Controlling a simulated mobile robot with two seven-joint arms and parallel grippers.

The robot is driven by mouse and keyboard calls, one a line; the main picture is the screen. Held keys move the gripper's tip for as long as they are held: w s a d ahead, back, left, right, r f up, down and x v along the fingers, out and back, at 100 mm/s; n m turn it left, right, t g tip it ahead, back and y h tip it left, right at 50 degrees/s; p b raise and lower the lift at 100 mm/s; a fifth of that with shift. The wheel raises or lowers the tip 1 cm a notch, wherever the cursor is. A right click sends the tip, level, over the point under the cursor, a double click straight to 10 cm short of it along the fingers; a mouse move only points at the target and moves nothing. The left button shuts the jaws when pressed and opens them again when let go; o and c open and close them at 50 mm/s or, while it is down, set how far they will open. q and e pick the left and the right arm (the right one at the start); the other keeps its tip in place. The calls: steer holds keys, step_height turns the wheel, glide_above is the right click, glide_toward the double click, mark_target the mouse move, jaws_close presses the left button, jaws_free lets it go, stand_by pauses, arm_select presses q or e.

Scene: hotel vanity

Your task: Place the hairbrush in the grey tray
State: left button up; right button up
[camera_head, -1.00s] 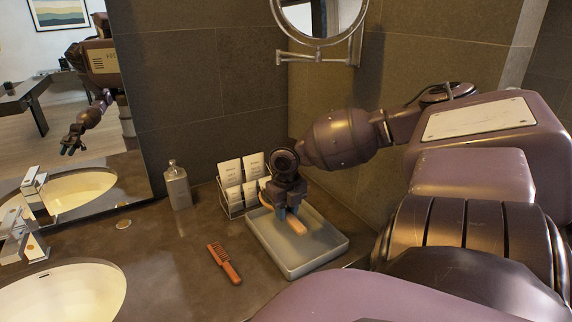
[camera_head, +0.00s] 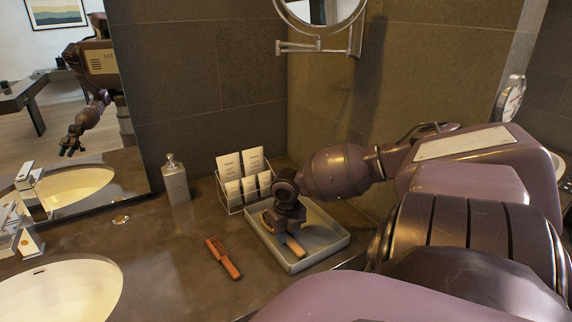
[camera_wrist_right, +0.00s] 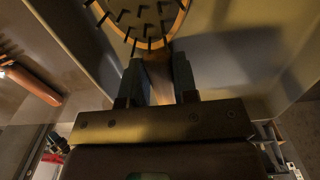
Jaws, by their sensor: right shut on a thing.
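The grey tray (camera_head: 330,247) sits on the counter near the right wall. My right gripper (camera_head: 287,234) is low over its left part. It is shut on the handle of the hairbrush (camera_head: 295,247), whose light wooden end sticks out below the fingers. In the right wrist view the fingers (camera_wrist_right: 156,82) pinch the handle, and the round bristled head of the hairbrush (camera_wrist_right: 140,16) shows at the top, against the tray floor (camera_wrist_right: 225,65). I cannot tell whether the brush touches the tray floor. My left gripper shows only as a possible mirror reflection.
An orange-brown comb (camera_head: 223,258) lies on the counter left of the tray. A wire rack with white packets (camera_head: 232,190) stands just behind the tray, and a soap bottle (camera_head: 176,182) further left. The sink (camera_head: 60,290) is at the front left.

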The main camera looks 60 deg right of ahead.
mark_target(287, 235)
steer(key=shift+f, duration=0.15)
steer(key=o, duration=0.9)
steer(key=shift+o, duration=0.2)
step_height(287, 235, up, 12)
steer(key=p, duration=0.3)
steer(key=shift+r, duration=0.2)
steer(key=shift+s+a, duration=0.1)
